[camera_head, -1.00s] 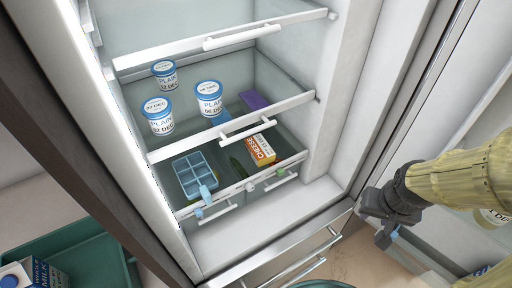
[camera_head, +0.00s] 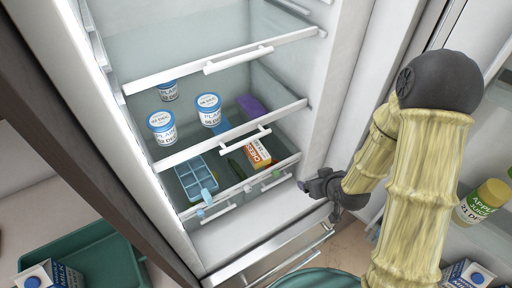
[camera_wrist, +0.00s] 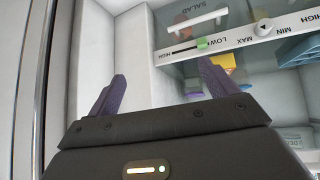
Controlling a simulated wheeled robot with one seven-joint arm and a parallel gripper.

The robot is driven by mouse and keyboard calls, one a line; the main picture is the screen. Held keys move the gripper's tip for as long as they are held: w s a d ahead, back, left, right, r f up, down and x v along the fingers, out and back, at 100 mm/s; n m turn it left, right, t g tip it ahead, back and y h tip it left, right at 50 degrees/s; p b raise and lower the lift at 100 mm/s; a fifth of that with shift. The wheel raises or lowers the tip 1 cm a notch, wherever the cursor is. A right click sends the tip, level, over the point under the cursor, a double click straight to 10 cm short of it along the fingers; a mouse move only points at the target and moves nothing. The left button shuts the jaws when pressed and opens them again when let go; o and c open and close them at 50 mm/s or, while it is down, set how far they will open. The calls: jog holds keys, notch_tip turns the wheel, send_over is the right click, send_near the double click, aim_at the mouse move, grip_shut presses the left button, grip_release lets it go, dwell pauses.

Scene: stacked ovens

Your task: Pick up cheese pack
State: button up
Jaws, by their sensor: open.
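The cheese pack (camera_head: 257,153) is a small orange and white box lying in the lower compartment of the open fridge, behind the drawer front at the right. In the wrist view, an orange-yellow patch (camera_wrist: 222,62) behind the drawer front may be the pack, but it is too unclear to be sure. My gripper (camera_head: 318,192) is outside the fridge, to the right of and below the pack, near the fridge's right side wall. Its purple fingers show in the wrist view (camera_wrist: 155,88), apart and with nothing between them.
Yogurt tubs (camera_head: 208,110) and a purple item (camera_head: 249,105) are on the shelf above. The open door with a juice bottle (camera_head: 484,200) is at the right.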

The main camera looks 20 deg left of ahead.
jog(key=s+a+n+t+y+p, duration=0.2)
jog(key=a+y+p, duration=0.2)
jog(key=a, duration=0.6)
jog(key=shift+s+y, duration=0.4)
jog(key=shift+y, duration=0.4)
jog(key=b, duration=0.2)
jog(key=w+b, duration=0.1)
jog(key=b, duration=0.2)
jog(key=shift+w+a+f, duration=0.1)
jog(key=shift+a+f, duration=0.2)
jog(key=shift+f, duration=0.05)
jog(key=b, duration=0.6)
jog(key=shift+w+a+f, duration=0.2)
jog(key=shift+w+a, duration=0.05)
jog(key=shift+a, duration=0.15)
